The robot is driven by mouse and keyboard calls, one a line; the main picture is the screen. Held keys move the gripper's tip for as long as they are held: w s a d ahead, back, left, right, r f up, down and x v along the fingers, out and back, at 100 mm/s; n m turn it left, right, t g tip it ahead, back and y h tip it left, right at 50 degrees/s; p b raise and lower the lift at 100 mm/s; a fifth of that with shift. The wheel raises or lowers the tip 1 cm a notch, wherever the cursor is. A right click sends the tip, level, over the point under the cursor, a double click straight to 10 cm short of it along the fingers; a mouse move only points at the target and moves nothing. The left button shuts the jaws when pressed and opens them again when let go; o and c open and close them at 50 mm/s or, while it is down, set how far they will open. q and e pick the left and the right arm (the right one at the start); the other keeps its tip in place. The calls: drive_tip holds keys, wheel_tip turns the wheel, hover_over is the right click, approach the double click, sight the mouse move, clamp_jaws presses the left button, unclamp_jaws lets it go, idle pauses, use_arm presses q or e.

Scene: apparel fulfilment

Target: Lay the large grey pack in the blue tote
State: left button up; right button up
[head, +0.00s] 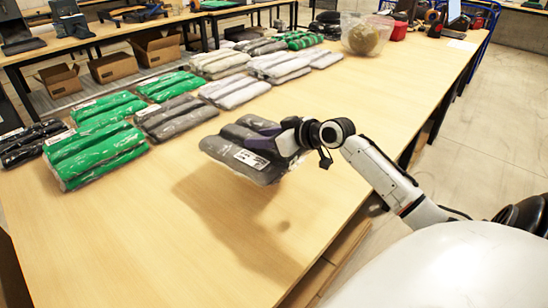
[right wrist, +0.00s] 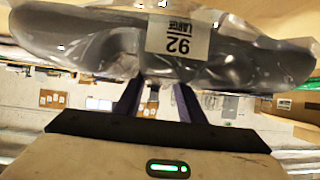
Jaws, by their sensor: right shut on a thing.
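The large grey pack (head: 232,148) is a dark grey, plastic-wrapped bundle, held in the air above the table and tilted. In the right wrist view the pack (right wrist: 90,48) spans the top, with a white label reading "LARGE" and "92". My right gripper (head: 268,146) is shut on the pack's near right edge. Its two dark fingers also show in the right wrist view (right wrist: 157,98), reaching up to the pack. My left gripper is out of view. I see no blue tote in either view.
The wooden table (head: 340,110) bears rows of green packs (head: 95,152), grey packs (head: 175,118) and pale packs (head: 235,92) on its left. A clear bag with a brown item (head: 366,36) stands at the far end. The table's middle and near part are bare.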

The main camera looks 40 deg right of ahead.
drive_tip(key=shift+w+d+f+m+h, duration=0.15)
drive_tip(key=shift+w+d, duration=0.1)
drive_tip(key=shift+d, duration=0.25)
drive_tip(key=shift+w+d+f+m+h, duration=0.1)
drive_tip(key=shift+w+d+m+h, duration=0.1)
drive_tip(key=shift+d, duration=0.3)
wheel_tip(320, 180, down, 5)
drive_tip(key=shift+d+f, duration=0.1)
drive_tip(key=shift+f, duration=0.05)
drive_tip(key=shift+f+b, duration=0.45)
drive_tip(key=shift+f, duration=1.55)
drive_tip(key=shift+f, duration=0.25)
drive_tip(key=o, duration=1.1)
drive_tip(key=shift+o, duration=0.2)
drive_tip(key=shift+r, duration=0.2)
